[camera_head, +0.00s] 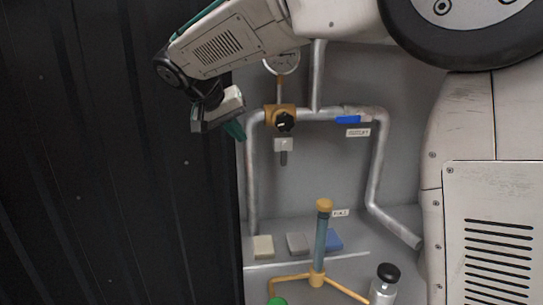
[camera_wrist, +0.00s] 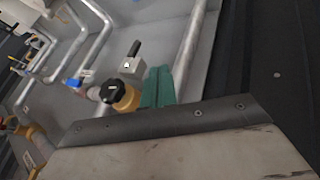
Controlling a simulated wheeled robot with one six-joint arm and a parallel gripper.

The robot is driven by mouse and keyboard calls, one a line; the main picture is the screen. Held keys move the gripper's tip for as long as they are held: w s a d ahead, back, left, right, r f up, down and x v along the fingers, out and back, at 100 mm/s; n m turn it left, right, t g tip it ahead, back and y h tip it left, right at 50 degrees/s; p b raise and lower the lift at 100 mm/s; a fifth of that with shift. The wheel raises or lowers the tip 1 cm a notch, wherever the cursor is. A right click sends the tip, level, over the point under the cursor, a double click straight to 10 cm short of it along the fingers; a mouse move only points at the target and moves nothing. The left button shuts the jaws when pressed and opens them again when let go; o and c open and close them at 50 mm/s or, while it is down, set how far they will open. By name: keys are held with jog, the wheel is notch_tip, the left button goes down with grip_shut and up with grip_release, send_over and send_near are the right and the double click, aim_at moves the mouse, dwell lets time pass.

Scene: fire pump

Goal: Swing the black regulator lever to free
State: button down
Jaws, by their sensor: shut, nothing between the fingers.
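A brass regulator body (camera_head: 272,112) sits on the upper grey pipe below a round gauge. A black knob (camera_head: 284,121) is on its front; the knob also shows in the wrist view (camera_wrist: 113,91). Below it is a small grey box (camera_head: 283,144) with a dark lever (camera_head: 283,158) hanging straight down. In the wrist view this lever (camera_wrist: 134,48) sticks out from the box. My gripper (camera_head: 236,131), with teal fingers, is left of the regulator and apart from it in the head view. The fingers (camera_wrist: 158,87) are shut and empty.
A dark ribbed wall (camera_head: 120,150) stands close on the left. A blue handle (camera_head: 347,119) is on the pipe to the right.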

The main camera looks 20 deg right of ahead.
aim_at(284, 154)
jog(key=w+d+f, duration=0.2)
jog(key=d+f, duration=0.6)
jog(key=d, duration=0.1)
jog(key=shift+d, duration=0.2)
jog(key=shift+f, duration=0.1)
dwell(0.5)
